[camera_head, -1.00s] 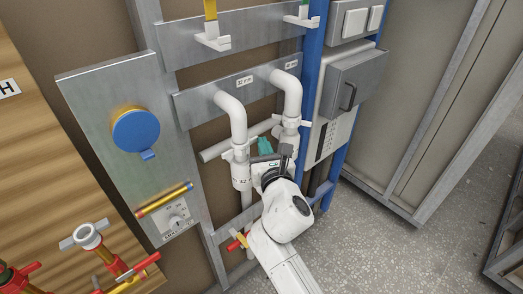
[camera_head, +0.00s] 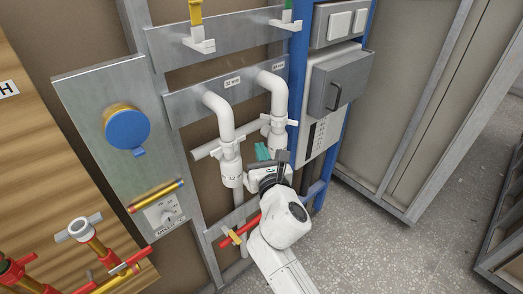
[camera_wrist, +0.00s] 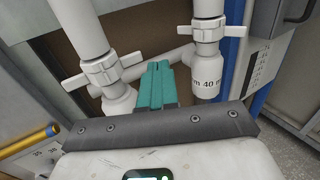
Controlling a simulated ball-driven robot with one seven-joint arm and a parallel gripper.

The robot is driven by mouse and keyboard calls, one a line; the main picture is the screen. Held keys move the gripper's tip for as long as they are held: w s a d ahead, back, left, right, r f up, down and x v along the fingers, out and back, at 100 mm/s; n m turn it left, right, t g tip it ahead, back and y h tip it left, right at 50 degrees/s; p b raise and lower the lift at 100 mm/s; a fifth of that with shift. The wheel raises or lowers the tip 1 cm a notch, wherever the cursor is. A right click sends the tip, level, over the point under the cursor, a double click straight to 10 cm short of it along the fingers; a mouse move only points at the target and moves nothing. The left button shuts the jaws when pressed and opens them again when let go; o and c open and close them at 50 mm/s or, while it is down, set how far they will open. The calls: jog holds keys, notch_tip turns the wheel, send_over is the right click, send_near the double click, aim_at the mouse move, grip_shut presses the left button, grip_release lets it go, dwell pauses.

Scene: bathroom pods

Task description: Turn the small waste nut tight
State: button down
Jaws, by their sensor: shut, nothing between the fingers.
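Two white waste pipes hang side by side, each with a white winged nut. The left nut (camera_head: 229,142), on the pipe under the "32 mm" label, is the small waste nut; it also shows at left in the wrist view (camera_wrist: 104,70). The right nut (camera_head: 278,124) sits on the "40 mm" pipe and shows upper right in the wrist view (camera_wrist: 208,30). My gripper (camera_head: 263,152) has teal fingers, shut and empty. In the wrist view its fingertips (camera_wrist: 158,72) lie between the two pipes, apart from both nuts. How tight the nut is cannot be told.
A pale horizontal bar (camera_head: 207,150) runs behind the pipes. A red-handled valve (camera_head: 238,235) is low beside my arm. A blue post (camera_head: 300,60) and grey box (camera_head: 338,82) stand right. Floor at right is open.

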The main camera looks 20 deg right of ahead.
jog(key=s+d+p, duration=0.1)
jog(key=s+d, duration=0.2)
jog(key=s, duration=0.6)
jog(key=s+d+f+m+g+h, duration=0.1)
jog(key=s+d+f+m+g, duration=0.35)
jog(key=s+f+m, duration=0.4)
jog(key=s+d+f+m+g, duration=0.3)
jog(key=s+f+m+g, duration=0.2)
jog(key=m, duration=0.7)
jog(key=s+a+f+m+g+y, duration=0.1)
jog(key=s+a+f+m+g, duration=0.1)
jog(key=s+m, duration=0.5)
jog(key=s+a+f+m+g+y, duration=0.2)
jog(key=s+f+m+g, duration=0.2)
jog(key=s+m, duration=0.3)
jog(key=s+g, duration=0.1)
jog(key=s, duration=0.3)
jog(key=shift+f+y, duration=0.3)
jog(key=shift+f, duration=0.1)
